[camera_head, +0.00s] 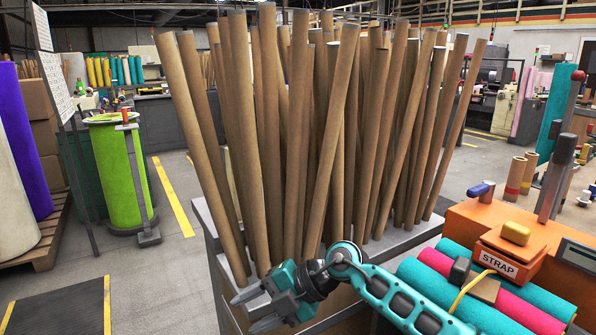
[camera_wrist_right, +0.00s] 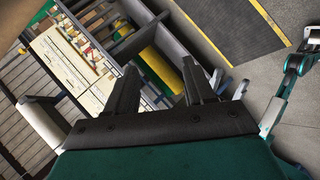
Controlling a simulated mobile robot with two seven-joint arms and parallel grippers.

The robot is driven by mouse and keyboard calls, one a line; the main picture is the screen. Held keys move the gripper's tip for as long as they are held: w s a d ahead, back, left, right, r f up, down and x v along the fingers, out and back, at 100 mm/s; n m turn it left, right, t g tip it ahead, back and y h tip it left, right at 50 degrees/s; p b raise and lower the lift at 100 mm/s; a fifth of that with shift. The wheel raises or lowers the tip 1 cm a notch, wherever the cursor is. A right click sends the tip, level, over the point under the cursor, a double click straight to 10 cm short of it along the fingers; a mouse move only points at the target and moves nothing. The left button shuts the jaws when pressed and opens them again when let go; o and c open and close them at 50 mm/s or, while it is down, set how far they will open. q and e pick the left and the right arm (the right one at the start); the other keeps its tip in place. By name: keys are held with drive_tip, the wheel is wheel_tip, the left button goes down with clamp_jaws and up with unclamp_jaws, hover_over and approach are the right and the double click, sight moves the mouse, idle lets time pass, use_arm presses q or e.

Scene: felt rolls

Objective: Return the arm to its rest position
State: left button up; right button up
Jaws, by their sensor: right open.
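My right gripper (camera_head: 250,309) shows low in the middle of the head view, in front of a grey bin of brown cardboard tubes. Its teal arm comes in from the lower right. In the right wrist view its two dark fingers (camera_wrist_right: 160,88) stand apart with nothing held between them. My left gripper is in neither view. A teal jointed arm link shows at the right edge of the wrist view.
The grey bin (camera_head: 412,241) holds tall brown tubes (camera_head: 333,130) leaning outward. An orange strapping machine (camera_head: 515,238) with teal and pink rolls (camera_head: 492,290) stands at right. In the wrist view, a shelf unit with a yellow roll (camera_wrist_right: 160,70) lies beyond the fingers.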

drive_tip(key=s+a+r+m+t+y+p, duration=0.1)
drive_tip(key=s+a+r+m+t+y, duration=0.1)
drive_tip(key=s+r+m+t+y, duration=0.4)
drive_tip(key=s+d+f+m+t+h+p, duration=0.1)
drive_tip(key=d+f+m+t+h, duration=0.45)
drive_tip(key=d+m, duration=0.35)
drive_tip(key=s+d+f+m+t+h+p, duration=0.1)
drive_tip(key=d+f+m+t+h+p, duration=0.1)
drive_tip(key=d+f+m+t+h, duration=0.55)
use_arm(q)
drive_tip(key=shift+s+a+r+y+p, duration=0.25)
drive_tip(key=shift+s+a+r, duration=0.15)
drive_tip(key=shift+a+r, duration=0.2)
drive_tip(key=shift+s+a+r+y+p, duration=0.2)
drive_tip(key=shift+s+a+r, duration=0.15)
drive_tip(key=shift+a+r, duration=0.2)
use_arm(e)
drive_tip(key=s+d+f+m+g+h, duration=0.2)
drive_tip(key=s+d+f+m+g, duration=0.5)
drive_tip(key=s+d, duration=0.4)
drive_tip(key=shift+s+f+g, duration=0.2)
drive_tip(key=shift+s+g, duration=0.5)
drive_tip(key=shift+s, duration=0.1)
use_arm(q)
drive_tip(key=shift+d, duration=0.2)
